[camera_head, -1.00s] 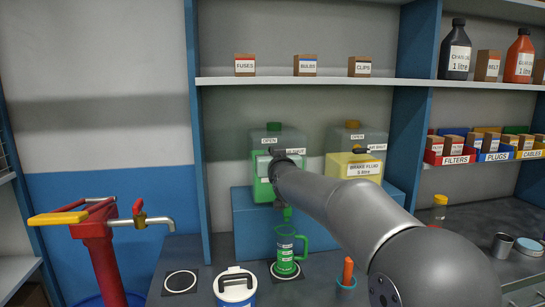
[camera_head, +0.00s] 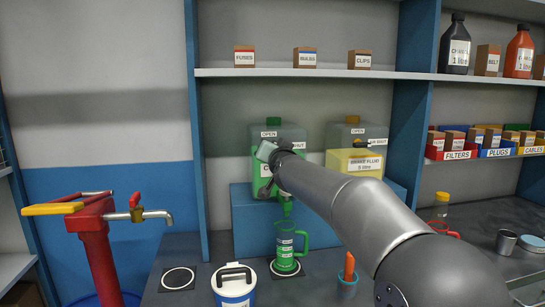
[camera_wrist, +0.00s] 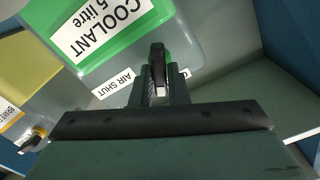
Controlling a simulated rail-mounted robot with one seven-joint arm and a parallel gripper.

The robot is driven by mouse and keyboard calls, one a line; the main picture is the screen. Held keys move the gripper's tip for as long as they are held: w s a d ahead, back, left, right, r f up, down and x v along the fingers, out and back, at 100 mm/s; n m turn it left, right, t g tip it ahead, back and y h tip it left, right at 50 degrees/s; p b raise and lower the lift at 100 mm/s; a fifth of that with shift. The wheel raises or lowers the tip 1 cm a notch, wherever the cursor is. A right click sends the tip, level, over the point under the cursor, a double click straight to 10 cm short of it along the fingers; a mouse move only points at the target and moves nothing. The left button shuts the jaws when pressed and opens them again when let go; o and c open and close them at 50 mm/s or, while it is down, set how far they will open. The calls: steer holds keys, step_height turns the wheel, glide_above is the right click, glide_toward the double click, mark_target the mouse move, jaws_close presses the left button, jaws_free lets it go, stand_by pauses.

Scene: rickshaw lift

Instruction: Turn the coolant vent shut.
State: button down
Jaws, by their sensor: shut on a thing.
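The coolant container (camera_head: 262,168) is a green tank standing on a blue block at the middle of the bench. It has OPEN and AIR SHUT labels near its top. My gripper (camera_head: 268,152) is in front of its upper part, and the arm hides much of the tank. In the wrist view the tank (camera_wrist: 148,30) fills the upper left. There my gripper (camera_wrist: 159,76) is shut on the dark vent lever (camera_wrist: 158,60), beside the AIR SHUT label (camera_wrist: 113,85). How far the lever is turned is hard to tell.
A green jug (camera_head: 286,246) stands under the tank's green tap (camera_head: 287,208). The brake fluid tank (camera_head: 356,160) is just to the right, with its own dark lever. A shelf (camera_head: 320,72) with boxes runs above. A white tub (camera_head: 234,286) stands in front.

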steer(key=m+b, duration=0.1)
steer(key=m, duration=0.3)
steer(key=m+b, duration=0.1)
steer(key=m, duration=0.3)
steer(key=m+b, duration=0.1)
steer(key=m, duration=0.3)
steer(key=shift+d+f, duration=0.1)
steer(key=shift+f, duration=0.2)
steer(key=shift+m, duration=0.4)
steer(key=c, duration=1.4)
jaws_free()
steer(key=shift+c, duration=0.2)
steer(key=b+v, duration=0.5)
steer(key=v, duration=1.2)
steer(key=shift+s+d+b, duration=0.2)
steer(key=shift+b, duration=0.2)
